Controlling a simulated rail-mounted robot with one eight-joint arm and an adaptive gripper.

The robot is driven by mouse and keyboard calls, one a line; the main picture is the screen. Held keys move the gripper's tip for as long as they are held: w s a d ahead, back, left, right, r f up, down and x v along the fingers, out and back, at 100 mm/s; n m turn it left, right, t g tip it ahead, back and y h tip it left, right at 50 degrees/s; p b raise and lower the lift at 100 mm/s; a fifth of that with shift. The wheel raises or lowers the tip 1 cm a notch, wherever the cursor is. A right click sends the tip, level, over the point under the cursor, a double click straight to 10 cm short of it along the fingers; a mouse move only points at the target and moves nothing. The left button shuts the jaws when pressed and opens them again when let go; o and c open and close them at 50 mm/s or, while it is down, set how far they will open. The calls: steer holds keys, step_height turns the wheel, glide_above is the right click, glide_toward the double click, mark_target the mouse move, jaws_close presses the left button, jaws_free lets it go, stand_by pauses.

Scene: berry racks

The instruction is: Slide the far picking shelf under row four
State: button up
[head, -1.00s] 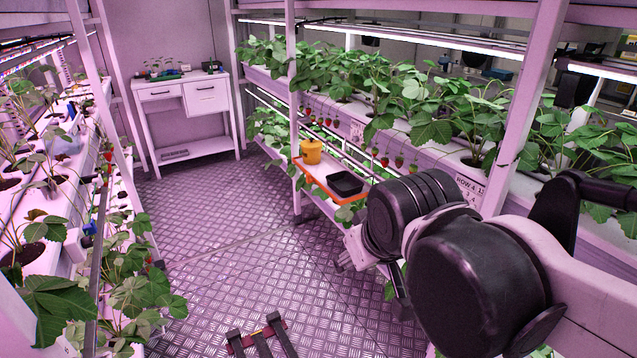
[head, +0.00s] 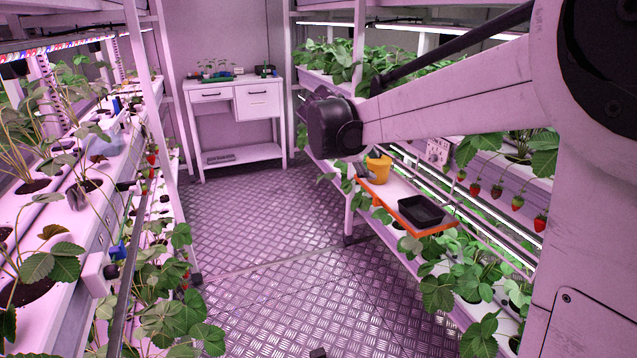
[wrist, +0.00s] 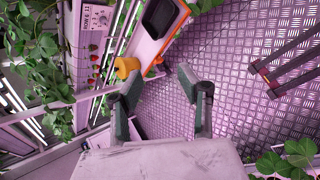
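The picking shelf (head: 393,192) is a white board with an orange front edge, on the lower side of the right-hand rack. It carries an orange pot (head: 378,168) and a black tray (head: 422,211). In the wrist view the shelf (wrist: 146,48) is at the top centre, with the pot (wrist: 127,66) near its lower end and the tray (wrist: 160,14) above. My gripper (wrist: 159,82) is open and empty, its two fingers apart, pointing toward the shelf's pot end. It appears apart from the shelf. In the head view my wrist hides the fingers.
Strawberry plants and hanging berries (head: 497,190) line the right rack above the shelf; leaves (head: 437,290) crowd below it. A white planting rack (head: 75,215) stands on the left. A white desk (head: 235,100) is at the back. The metal floor (head: 270,240) between is mostly clear.

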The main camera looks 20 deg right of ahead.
steer(key=w+d+f+n+g+h+b, duration=0.1)
steer(key=w+f+n+h+b, duration=0.1)
steer(key=w+f, duration=0.45)
steer(key=w+d+f+n+h+b, duration=0.2)
steer(key=w+f+n+h, duration=0.15)
steer(key=w, duration=0.65)
steer(key=n+g+h+b, duration=0.2)
steer(key=n+h+b, duration=0.1)
steer(key=h+b, duration=0.15)
glide_toward(374, 198)
steer(key=d+b, duration=0.1)
steer(key=d, duration=0.6)
steer(key=w+d+b, duration=0.1)
steer(key=d, duration=0.2)
steer(key=shift+d+r+b, duration=0.1)
steer(key=shift+d+b, duration=0.2)
jaws_close()
